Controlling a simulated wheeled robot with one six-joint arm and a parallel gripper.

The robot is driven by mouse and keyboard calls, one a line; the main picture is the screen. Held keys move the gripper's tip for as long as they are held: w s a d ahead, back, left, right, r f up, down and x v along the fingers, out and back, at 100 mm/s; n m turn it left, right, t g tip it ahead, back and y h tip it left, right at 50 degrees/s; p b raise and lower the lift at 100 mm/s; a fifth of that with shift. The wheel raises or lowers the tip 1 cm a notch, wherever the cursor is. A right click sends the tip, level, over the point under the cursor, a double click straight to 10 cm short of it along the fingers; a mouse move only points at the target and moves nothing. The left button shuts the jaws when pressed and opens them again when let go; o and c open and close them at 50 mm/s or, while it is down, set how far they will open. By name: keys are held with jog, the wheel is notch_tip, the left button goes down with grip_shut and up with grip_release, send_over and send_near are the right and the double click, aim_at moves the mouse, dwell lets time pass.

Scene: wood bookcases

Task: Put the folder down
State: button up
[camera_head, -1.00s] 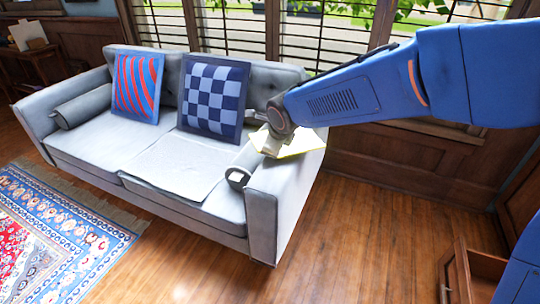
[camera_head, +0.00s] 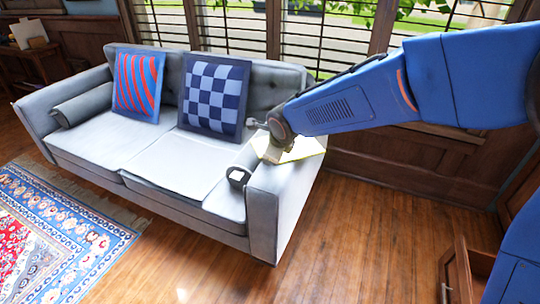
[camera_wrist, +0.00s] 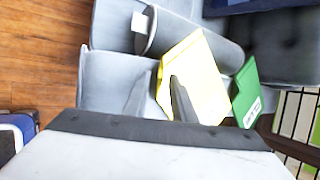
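A yellow folder (camera_head: 305,148) is at the right armrest of the grey sofa (camera_head: 262,205), partly hidden by my arm. It also shows in the wrist view (camera_wrist: 205,75). My gripper (camera_head: 272,153) is low over the armrest at the folder's left part. In the wrist view my gripper (camera_wrist: 157,88) has its two fingers apart; the right finger overlaps the folder and the left finger is over grey fabric. I cannot tell whether a finger touches the folder.
A green flat item (camera_wrist: 246,92) with a white label lies beside the folder in the wrist view. A grey bolster (camera_wrist: 195,40) lies next to the armrest. A checkered cushion (camera_head: 214,95) and a red-blue cushion (camera_head: 138,87) lean on the backrest. An open drawer (camera_head: 460,275) is at lower right.

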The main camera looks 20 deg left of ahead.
jog(key=v, duration=1.2)
jog(key=shift+r, duration=0.1)
jog(key=s+d+r+n+h, duration=0.1)
jog(key=d+n, duration=0.3)
jog(key=d, duration=1)
jog(key=s+d+r+n+h, duration=0.1)
jog(key=d+r+n, duration=0.15)
jog(key=d, duration=1.15)
jog(key=s+d+f+n+h, duration=0.1)
jog(key=s+d+f+n, duration=0.2)
jog(key=s+d, duration=0.6)
jog(key=s+d+f+n+h, duration=0.1)
jog(key=s+d+f+n, duration=0.2)
jog(key=s+d+n, duration=0.5)
jog(key=s+d, duration=0.2)
jog(key=d, duration=0.1)
jog(key=shift+f, duration=0.25)
jog(key=shift+s+d, duration=0.1)
jog(key=shift+s, duration=0.05)
